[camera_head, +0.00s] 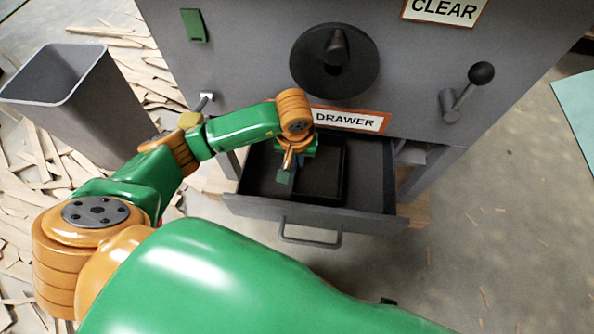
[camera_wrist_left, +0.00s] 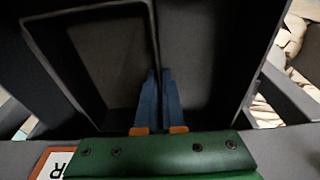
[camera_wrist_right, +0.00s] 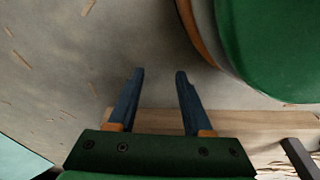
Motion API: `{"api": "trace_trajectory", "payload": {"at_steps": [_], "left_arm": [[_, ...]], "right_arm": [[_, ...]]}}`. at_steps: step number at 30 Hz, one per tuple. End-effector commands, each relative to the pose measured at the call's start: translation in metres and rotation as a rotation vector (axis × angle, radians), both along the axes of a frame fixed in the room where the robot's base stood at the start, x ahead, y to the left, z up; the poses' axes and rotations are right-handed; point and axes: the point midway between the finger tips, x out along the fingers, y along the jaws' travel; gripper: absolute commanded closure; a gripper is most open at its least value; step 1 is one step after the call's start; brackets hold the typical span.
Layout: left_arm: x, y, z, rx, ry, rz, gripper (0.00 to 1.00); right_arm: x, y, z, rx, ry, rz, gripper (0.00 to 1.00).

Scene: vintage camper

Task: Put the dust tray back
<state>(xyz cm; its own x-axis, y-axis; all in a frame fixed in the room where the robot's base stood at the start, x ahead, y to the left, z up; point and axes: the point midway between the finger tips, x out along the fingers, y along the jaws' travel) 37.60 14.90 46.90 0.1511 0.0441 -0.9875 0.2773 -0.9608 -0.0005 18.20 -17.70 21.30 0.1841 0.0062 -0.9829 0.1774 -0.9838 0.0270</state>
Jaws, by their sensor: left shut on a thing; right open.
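The dust tray (camera_head: 345,172) is a dark, open, shallow box. It sits inside the pulled-out drawer (camera_head: 250,207) of the grey machine. My left gripper (camera_head: 298,172) reaches down into the drawer at the tray's left side. In the left wrist view the left gripper (camera_wrist_left: 160,72) is shut on the side wall of the dust tray (camera_wrist_left: 105,65), and the tray looks empty. Its lower edge against the drawer floor is hard to judge. My right gripper (camera_wrist_right: 160,72) is open and empty above the floor.
The drawer handle (camera_head: 310,240) faces me. A DRAWER label (camera_head: 348,120) is above the opening, with a black knob (camera_head: 336,50) and a lever (camera_head: 465,92) nearby. A grey bin (camera_head: 70,100) stands left among wood scraps. The floor at right is mostly clear.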

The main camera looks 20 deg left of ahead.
Motion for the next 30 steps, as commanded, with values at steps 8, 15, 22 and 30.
{"api": "trace_trajectory", "payload": {"at_steps": [8,15,22,30], "left_arm": [[0.000,0.000,-0.047,-0.002,0.002,0.000,1.00],[0.000,0.000,-0.049,0.000,-0.002,-0.001,1.00],[0.000,0.000,-0.051,-0.001,-0.001,-0.001,0.83],[0.000,0.000,-0.051,-0.001,-0.001,-0.001,0.64]], "right_arm": [[0.021,0.007,0.012,0.010,-0.019,-0.004,0.50],[0.023,0.008,0.019,0.010,-0.017,-0.004,0.50],[0.027,0.008,0.022,0.012,-0.022,-0.005,0.50],[0.026,0.008,0.022,0.011,-0.022,-0.005,0.50]]}}
